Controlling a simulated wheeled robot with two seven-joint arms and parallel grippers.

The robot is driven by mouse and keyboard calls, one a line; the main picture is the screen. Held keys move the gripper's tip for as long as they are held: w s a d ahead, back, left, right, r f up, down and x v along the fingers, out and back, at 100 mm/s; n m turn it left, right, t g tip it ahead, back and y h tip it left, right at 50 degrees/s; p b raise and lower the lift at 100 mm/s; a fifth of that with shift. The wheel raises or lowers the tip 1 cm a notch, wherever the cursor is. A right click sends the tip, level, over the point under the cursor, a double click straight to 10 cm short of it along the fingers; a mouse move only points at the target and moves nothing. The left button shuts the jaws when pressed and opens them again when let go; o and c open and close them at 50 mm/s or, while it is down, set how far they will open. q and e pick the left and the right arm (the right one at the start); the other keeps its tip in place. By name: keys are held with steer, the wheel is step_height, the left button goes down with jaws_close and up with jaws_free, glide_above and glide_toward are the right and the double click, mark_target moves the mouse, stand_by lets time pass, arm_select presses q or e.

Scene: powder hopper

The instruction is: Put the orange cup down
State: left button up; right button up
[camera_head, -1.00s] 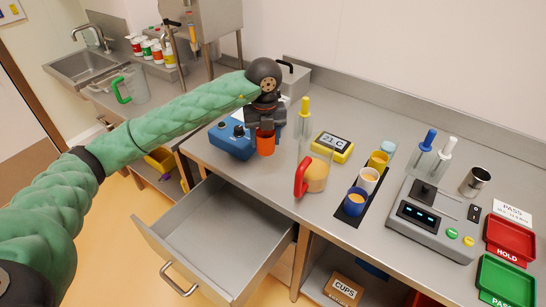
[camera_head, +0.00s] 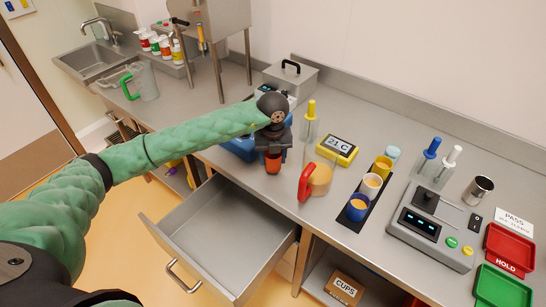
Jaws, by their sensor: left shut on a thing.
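The orange cup (camera_head: 272,163) is at the left part of the steel counter, near its front edge. My left gripper (camera_head: 272,149) is above it, pointing down and shut on it. The gripper hides the cup's upper part. The cup looks upright and low, at or close to the counter top (camera_head: 336,208); I cannot tell whether its base touches. My right gripper is not in view.
A blue device (camera_head: 238,146) stands just left of the cup. A jug with a red handle (camera_head: 305,182) is to the right, beside a dark strip with several cups (camera_head: 357,205). An open drawer (camera_head: 215,232) juts out below. A scale (camera_head: 430,226) stands further right.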

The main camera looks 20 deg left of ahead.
arm_select(q)
steer(key=shift+w+f, duration=0.1)
steer(key=shift+f, duration=0.6)
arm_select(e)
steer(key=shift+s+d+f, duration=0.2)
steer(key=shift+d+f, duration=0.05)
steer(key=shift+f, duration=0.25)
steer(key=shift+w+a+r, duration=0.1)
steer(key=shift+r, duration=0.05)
arm_select(q)
steer(key=o, duration=1)
steer(key=shift+c, duration=0.2)
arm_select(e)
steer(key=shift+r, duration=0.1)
